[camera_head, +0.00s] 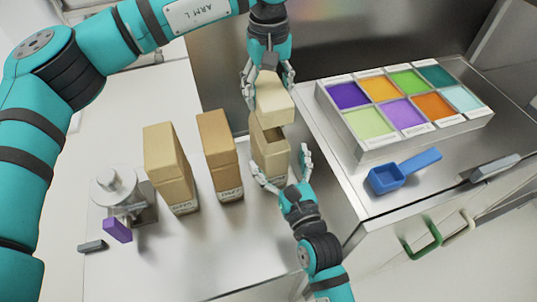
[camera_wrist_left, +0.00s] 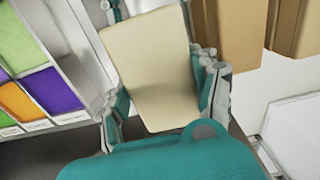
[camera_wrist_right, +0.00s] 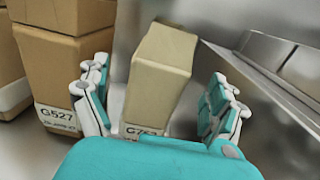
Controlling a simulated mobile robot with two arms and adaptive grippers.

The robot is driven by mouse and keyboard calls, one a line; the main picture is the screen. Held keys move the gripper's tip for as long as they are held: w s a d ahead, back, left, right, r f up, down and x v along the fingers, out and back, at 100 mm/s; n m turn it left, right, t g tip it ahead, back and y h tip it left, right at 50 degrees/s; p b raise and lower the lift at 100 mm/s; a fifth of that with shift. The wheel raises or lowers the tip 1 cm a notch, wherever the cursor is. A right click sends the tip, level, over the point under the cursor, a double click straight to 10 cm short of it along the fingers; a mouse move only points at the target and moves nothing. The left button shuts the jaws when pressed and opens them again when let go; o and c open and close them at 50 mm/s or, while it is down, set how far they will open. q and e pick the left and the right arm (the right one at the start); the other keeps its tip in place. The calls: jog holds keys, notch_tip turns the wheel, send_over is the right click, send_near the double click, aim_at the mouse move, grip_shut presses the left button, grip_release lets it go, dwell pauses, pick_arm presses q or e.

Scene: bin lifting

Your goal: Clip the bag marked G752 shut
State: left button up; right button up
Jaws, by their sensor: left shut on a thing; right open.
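The pale bag (camera_head: 270,158) stands upright at the right of a row of bags. In the right wrist view its label (camera_wrist_right: 143,130) is partly hidden and reads G75 and a cut-off digit. My left gripper (camera_head: 270,88) is shut on a pale, block-like upper piece (camera_head: 275,108) above a dark opening in the bag. The left wrist view shows this piece (camera_wrist_left: 150,65) between the fingers. I cannot tell how it joins the bag. My right gripper (camera_head: 284,168) is open low at the bag's front, with a finger on either side in its wrist view.
Two brown bags (camera_head: 221,160) (camera_head: 170,170) stand left of the pale one; one label (camera_wrist_right: 57,117) reads G527. A metal device (camera_head: 118,192), a purple piece (camera_head: 117,231) and a dark grey piece (camera_head: 92,246) are farther left. A colour tray (camera_head: 400,140) and blue scoop (camera_head: 402,171) are right.

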aim_at(271, 142)
jog(key=x, duration=0.6)
jog(key=c, duration=1.7)
